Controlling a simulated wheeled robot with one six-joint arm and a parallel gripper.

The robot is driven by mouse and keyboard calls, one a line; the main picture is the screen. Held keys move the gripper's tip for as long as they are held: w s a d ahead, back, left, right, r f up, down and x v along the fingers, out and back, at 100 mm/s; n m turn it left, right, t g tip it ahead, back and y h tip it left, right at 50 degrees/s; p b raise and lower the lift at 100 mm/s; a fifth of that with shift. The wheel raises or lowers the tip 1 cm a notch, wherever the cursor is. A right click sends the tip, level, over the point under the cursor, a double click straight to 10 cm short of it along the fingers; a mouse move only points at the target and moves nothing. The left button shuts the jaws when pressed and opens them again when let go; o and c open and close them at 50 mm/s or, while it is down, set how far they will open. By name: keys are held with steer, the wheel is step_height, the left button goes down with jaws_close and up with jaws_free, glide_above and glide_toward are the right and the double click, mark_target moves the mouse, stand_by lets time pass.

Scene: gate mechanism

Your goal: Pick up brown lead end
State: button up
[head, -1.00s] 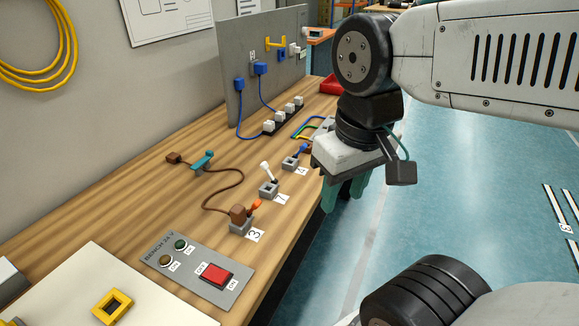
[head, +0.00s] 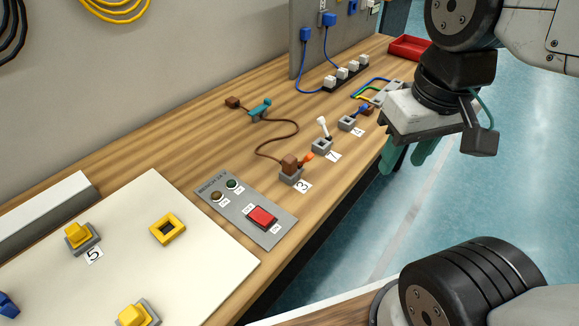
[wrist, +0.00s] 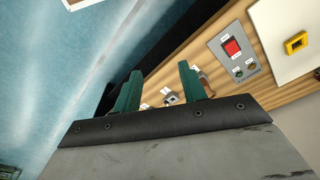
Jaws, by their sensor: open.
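The brown lead (head: 283,136) lies in a curve on the wooden bench in the head view. Its loose brown end (head: 232,102) lies toward the wall, close to a teal clip-like piece (head: 260,108) on the lead. Its other end is a brown plug (head: 291,164) at the grey block by label 3, beside a small orange lever. My gripper (head: 403,164) is open and empty, fingers down, beyond the bench's right edge and well apart from the loose end. In the wrist view the green fingers (wrist: 158,83) are spread; the loose end is not clearly visible there.
A grey panel with a red switch (head: 262,217) lies nearer on the bench. Blocks with a white lever (head: 323,128) and a blue lever (head: 362,111) stand near the edge. An upright grey board (head: 310,62) with blue leads and a red tray (head: 409,46) are farther back.

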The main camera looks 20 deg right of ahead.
steer(key=shift+o, duration=0.8)
steer(key=n+g, duration=0.2)
steer(key=n, duration=0.4)
glide_above(287, 156)
steer(key=f, duration=1.1)
steer(key=shift+w+d, duration=0.1)
steer(key=shift+d, duration=0.15)
steer(key=shift+w+n+t, duration=0.2)
steer(key=shift+n+t, duration=0.1)
steer(key=f, duration=0.7)
steer(key=shift+s+a+f, duration=0.25)
steer(key=shift+s+f, duration=0.05)
steer(key=shift+s, duration=0.05)
steer(key=c, duration=1.1)
